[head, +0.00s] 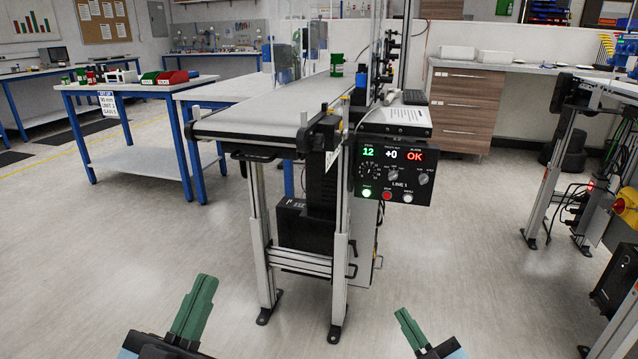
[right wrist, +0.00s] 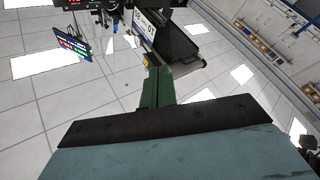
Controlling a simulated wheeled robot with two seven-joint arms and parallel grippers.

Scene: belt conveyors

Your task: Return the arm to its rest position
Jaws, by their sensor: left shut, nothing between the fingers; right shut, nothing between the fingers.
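My left gripper (head: 193,308) is at the bottom of the head view, left of centre, with its green fingers together and empty. My right gripper (head: 408,325) is at the bottom, right of centre, also with green fingers together and nothing in them. In the right wrist view, the right gripper's green fingers (right wrist: 158,87) point up the picture, toward the ceiling and hanging equipment. Both grippers are in front of the belt conveyor (head: 270,112), low in the picture and apart from it.
A control panel (head: 393,170) reading "LINE 1" hangs on the conveyor's right side. A green object (head: 337,64) stands on the belt's far part. Blue-legged tables (head: 135,86) are at the left. Another conveyor frame (head: 560,150) is at the right. The floor (head: 120,240) in front is clear.

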